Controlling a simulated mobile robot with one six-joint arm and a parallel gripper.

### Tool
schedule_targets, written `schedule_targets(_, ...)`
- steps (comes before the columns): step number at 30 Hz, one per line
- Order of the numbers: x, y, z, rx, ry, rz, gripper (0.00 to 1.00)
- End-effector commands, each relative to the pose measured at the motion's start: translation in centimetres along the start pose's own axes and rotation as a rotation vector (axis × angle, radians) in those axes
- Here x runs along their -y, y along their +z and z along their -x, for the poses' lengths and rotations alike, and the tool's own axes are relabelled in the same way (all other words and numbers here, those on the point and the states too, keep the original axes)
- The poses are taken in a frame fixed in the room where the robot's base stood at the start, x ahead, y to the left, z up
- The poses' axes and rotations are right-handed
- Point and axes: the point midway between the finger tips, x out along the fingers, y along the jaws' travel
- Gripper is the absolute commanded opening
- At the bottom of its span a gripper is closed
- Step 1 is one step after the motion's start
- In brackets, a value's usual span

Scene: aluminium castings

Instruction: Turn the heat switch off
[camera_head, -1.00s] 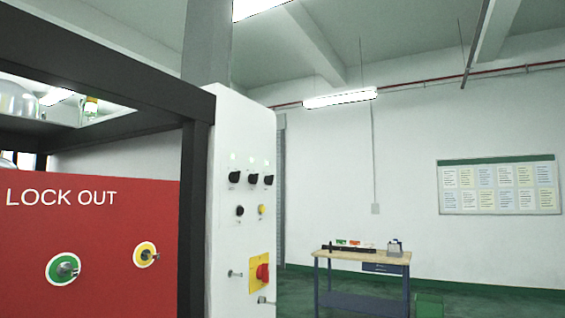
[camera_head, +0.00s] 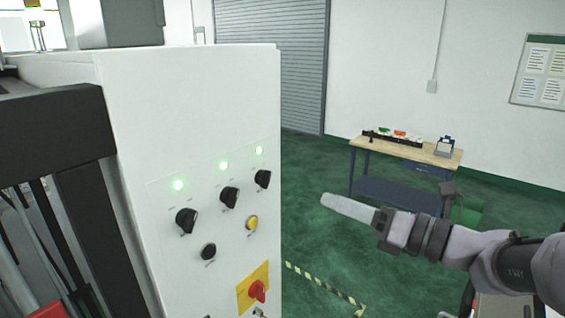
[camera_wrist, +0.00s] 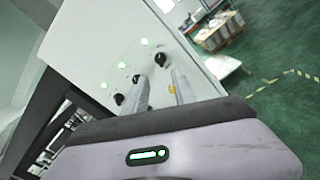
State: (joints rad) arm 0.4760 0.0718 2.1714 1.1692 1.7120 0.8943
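The white control panel (camera_head: 205,110) carries three black rotary switches in a rising row: left (camera_head: 186,221), middle (camera_head: 229,197) and right (camera_head: 263,179). A green lamp glows above each. Their labels are too small to read, so I cannot tell which is the heat switch. The switches also show in the wrist view as left (camera_wrist: 119,99), middle (camera_wrist: 136,79) and right (camera_wrist: 160,58). My gripper (camera_head: 328,200) is to the right of the panel, apart from it, pointing left. In the wrist view its two fingers (camera_wrist: 162,74) are apart with nothing between them.
A dark frame (camera_head: 60,130) stands left. A workbench (camera_head: 405,150) stands behind on open green floor.

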Motion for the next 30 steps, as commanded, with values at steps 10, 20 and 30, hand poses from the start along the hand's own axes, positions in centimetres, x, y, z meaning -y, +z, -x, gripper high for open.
schedule_targets(10,-0.3,0.0,-10.5,-0.006,0.005,0.001,0.32)
schedule_targets(20,-0.1,-0.1,-14.9,-0.004,0.001,0.003,0.32)
schedule_targets(30,-0.1,-0.2,-15.0,-0.004,0.0,0.004,0.1)
